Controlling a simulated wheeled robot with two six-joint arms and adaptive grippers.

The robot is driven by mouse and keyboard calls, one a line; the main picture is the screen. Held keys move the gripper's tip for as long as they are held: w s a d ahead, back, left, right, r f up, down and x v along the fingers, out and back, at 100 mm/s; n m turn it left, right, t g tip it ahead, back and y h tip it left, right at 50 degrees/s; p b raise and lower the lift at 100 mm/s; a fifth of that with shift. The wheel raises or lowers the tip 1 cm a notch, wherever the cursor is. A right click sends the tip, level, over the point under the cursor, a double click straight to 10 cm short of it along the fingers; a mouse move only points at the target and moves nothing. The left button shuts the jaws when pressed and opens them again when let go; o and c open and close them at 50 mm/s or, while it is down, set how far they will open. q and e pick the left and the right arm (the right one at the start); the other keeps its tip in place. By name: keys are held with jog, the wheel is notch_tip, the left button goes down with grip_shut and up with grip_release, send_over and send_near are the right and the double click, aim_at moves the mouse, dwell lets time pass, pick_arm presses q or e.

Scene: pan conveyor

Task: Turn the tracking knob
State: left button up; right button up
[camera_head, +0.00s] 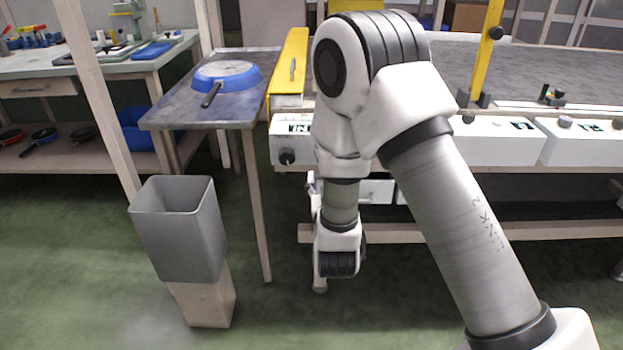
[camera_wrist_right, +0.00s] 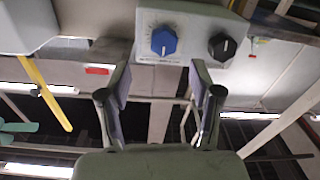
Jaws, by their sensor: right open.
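In the right wrist view, a light control box face carries a blue knob (camera_wrist_right: 163,41) with a white pointer line, set in a white scale plate. A black knob (camera_wrist_right: 222,46) sits to its right. I cannot read which one is labelled tracking. My right gripper (camera_wrist_right: 158,72) is open and empty, its two fingers below the box with the blue knob seen beyond the gap between them. Neither finger appears to touch a knob. In the head view, a box with a black knob (camera_head: 287,157) shows left of my right arm, which hides part of it. My left gripper is not in view.
A steel table (camera_head: 178,113) with a blue pan (camera_head: 226,77) stands left of the conveyor (camera_head: 535,62). A grey bin (camera_head: 178,240) on a wooden stand is in front. A yellow bar (camera_head: 291,62) lies by the conveyor end. Green floor is clear in front.

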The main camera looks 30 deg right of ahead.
jog(key=x, duration=0.7)
jog(key=shift+w+b, duration=0.35)
jog(key=shift+a, duration=0.1)
jog(key=c, duration=1.1)
